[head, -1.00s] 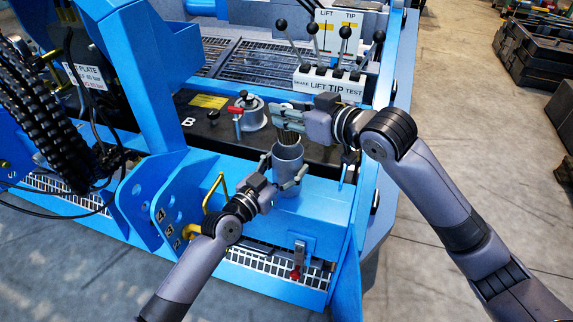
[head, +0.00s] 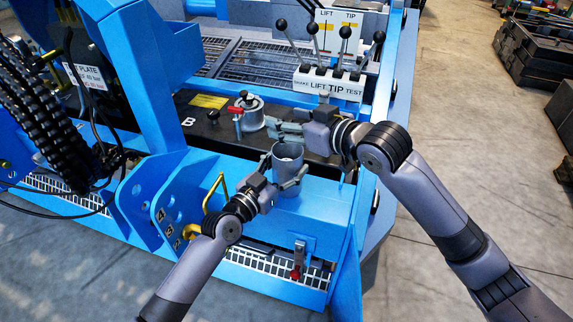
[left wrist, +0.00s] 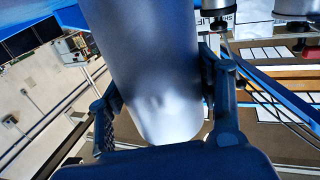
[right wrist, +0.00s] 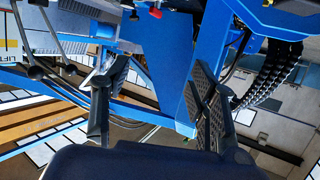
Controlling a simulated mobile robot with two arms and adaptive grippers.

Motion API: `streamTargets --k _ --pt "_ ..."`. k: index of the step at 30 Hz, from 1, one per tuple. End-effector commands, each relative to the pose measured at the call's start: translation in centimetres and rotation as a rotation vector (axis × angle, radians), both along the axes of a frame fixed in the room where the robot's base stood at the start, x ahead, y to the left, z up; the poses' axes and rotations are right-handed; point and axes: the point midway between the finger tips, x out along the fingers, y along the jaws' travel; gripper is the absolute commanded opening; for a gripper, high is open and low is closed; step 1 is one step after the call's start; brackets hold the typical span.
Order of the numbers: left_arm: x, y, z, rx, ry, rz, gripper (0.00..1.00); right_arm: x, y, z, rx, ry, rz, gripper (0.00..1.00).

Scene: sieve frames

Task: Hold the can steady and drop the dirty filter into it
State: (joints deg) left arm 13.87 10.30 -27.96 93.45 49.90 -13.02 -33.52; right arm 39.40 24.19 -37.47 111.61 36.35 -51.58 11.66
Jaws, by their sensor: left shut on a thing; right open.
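The grey can (head: 288,172) stands upright on the blue ledge, its open mouth facing up. My left gripper (head: 280,171) is shut around its side. In the left wrist view the can (left wrist: 155,60) fills the space between the two fingers. My right gripper (head: 284,128) is just above and behind the can's mouth, open and empty. In the right wrist view nothing is between its spread fingers (right wrist: 155,92). The dirty filter does not show in any current view; the inside of the can is too small and dark to tell what is in it.
A grey round housing (head: 250,116) with a red handle (head: 236,111) stands on the black panel, left of my right gripper. A lever block (head: 329,86) labelled LIFT and TIP rises behind. A yellow bent bar (head: 212,192) is left of the can. The ledge right of the can is free.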

Motion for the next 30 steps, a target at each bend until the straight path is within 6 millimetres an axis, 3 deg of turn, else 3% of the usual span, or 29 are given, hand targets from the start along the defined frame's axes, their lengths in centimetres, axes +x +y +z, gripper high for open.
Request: streamTargets --k 5,21,30 --pt "0.0 0.0 0.0 0.000 0.000 0.000 0.00 -0.8 -0.8 0.3 -0.001 0.001 -0.001 0.54" --pt "0.0 0.0 0.0 -0.001 -0.001 0.000 0.00 -7.8 -7.2 3.2 0.000 0.000 -0.001 0.54" --pt "0.0 0.0 0.0 -0.001 -0.001 0.000 0.00 -8.5 -7.7 3.6 0.001 -0.001 0.000 0.54"
